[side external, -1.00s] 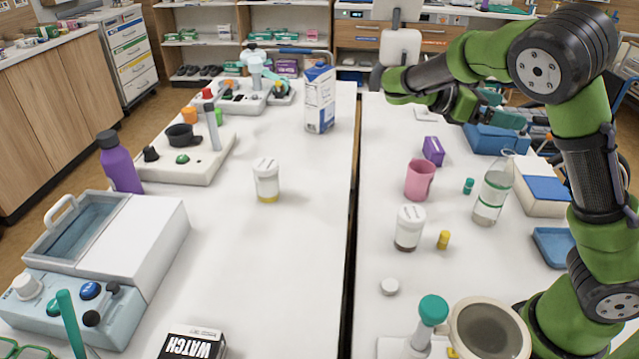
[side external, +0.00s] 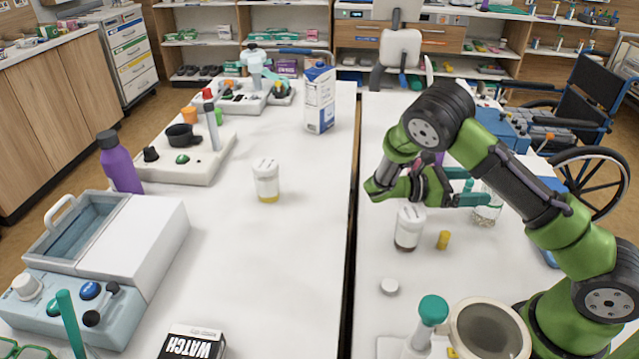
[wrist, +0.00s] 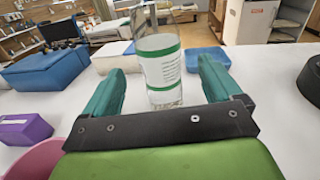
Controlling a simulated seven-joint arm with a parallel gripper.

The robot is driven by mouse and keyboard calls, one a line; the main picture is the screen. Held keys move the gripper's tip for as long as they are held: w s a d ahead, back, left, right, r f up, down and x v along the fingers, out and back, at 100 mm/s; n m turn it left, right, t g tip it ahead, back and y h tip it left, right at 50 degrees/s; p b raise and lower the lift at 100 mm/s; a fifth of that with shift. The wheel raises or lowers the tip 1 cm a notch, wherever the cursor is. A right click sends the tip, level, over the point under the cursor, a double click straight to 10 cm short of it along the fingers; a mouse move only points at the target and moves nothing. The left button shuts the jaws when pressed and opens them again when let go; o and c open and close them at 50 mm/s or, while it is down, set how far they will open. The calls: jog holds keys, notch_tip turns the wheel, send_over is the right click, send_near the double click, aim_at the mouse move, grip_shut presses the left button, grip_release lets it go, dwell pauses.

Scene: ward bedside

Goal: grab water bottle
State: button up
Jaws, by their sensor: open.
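A clear water bottle with a white label and green bands stands upright on the right table; in the side view (side external: 487,214) its upper part is hidden by my gripper. In the wrist view the bottle (wrist: 160,68) appears centred between my two green fingers. My gripper (side external: 474,192) is open and level, its fingers pointing at the bottle. It also shows in the wrist view (wrist: 160,78), with a gap on each side of the bottle. I cannot tell how deep the bottle sits between the fingers.
A pink cup (wrist: 38,160) and a purple box (wrist: 25,129) are close on the left in the wrist view. Blue boxes (wrist: 45,68) lie behind.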

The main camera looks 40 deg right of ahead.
jog(key=x, duration=0.7)
jog(key=shift+f, duration=0.2)
jog(key=shift+w, duration=0.1)
jog(key=c, duration=1.2)
jog(key=shift+r, duration=0.2)
jog(key=shift+c, duration=0.2)
jog(key=r, duration=0.3)
jog(key=shift+s+a+r, duration=0.15)
jog(key=shift+s+a, duration=0.05)
jog(key=shift+a, duration=0.05)
jog(key=s+a+r, duration=0.1)
jog(key=s+a, duration=0.9)
jog(key=s, duration=0.1)
jog(key=shift+s+r, duration=0.15)
jog(key=shift+s, duration=0.1)
jog(key=shift+a, duration=0.1)
